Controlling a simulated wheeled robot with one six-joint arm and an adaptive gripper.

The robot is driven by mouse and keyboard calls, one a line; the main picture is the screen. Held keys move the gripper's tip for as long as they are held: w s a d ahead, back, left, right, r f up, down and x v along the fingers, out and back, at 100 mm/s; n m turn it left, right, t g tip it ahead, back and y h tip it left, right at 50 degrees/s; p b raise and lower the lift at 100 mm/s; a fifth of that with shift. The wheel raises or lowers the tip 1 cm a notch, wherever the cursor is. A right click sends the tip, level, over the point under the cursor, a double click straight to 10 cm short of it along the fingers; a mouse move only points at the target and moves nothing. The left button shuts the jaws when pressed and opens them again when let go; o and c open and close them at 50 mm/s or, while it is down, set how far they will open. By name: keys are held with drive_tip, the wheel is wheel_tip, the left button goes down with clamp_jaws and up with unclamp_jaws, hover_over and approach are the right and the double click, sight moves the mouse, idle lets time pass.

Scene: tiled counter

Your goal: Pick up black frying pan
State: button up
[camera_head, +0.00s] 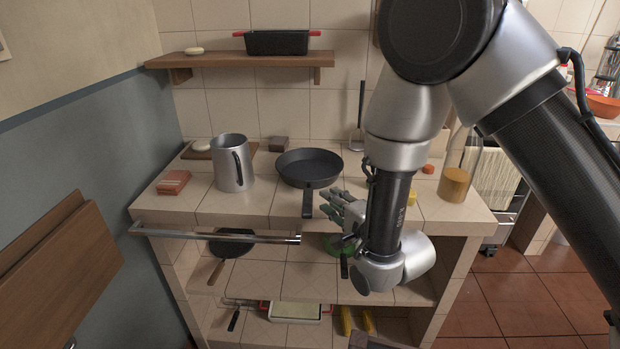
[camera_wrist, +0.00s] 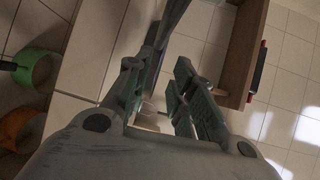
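The black frying pan (camera_head: 310,164) sits upright on the tiled counter, and its dark handle (camera_head: 308,204) points toward the front edge. My gripper (camera_head: 335,204) is in front of the counter, just right of the handle end in the head view. In the wrist view my gripper (camera_wrist: 163,90) has its two fingers apart with a gap between them. A dark, narrow shape (camera_wrist: 163,28) beyond the fingers looks like the pan seen edge-on. I cannot tell whether a finger touches the handle.
A metal jug (camera_head: 232,163) stands left of the pan, near a reddish box (camera_head: 173,182). A glass bottle (camera_head: 460,172) stands at the right. A metal rail (camera_head: 220,235) runs along the counter's front. Another dark pan (camera_head: 231,246) is on the shelf below.

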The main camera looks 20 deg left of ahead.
sight(311, 192)
drive_tip(key=w+a, duration=0.1)
drive_tip(key=a, duration=0.1)
drive_tip(key=w+a+f, duration=0.1)
drive_tip(key=a, duration=0.1)
drive_tip(key=w+a, duration=0.1)
drive_tip(key=a, duration=0.2)
drive_tip(key=shift+w+f, duration=0.3)
drive_tip(key=shift+f, duration=0.05)
clamp_jaws()
